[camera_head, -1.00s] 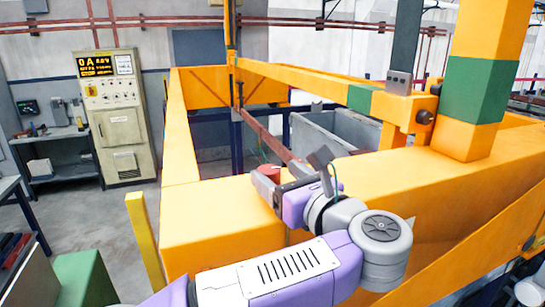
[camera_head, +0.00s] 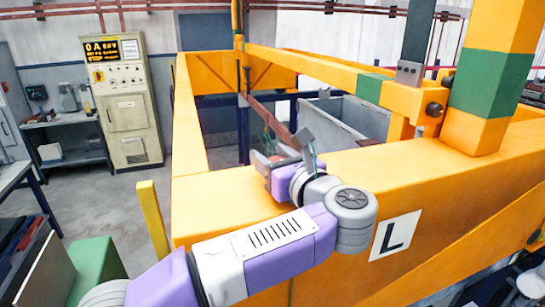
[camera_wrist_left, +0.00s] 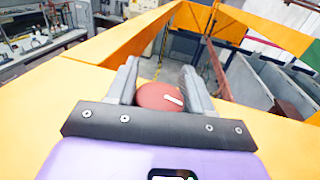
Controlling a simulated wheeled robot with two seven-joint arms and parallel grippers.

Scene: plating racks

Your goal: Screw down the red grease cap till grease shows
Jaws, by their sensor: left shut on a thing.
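The red grease cap (camera_wrist_left: 160,95) is a rounded red cap with a small pale mark, sitting between the two fingers of my left gripper (camera_wrist_left: 162,82) in the left wrist view. The fingers are shut on its sides. In the head view my left gripper (camera_head: 278,160) is at the far edge of the yellow beam, and only a little of the red cap (camera_head: 276,157) shows; the fingers and wrist hide most of it. I cannot make out any grease around the cap.
A broad yellow beam (camera_head: 230,210) lies under my left arm, with a white "L" plate (camera_head: 395,235) on its side. A grey tank (camera_head: 345,125) is beyond it. A yellow post (camera_head: 152,222) stands at left, and a control cabinet (camera_head: 127,110) stands behind open floor.

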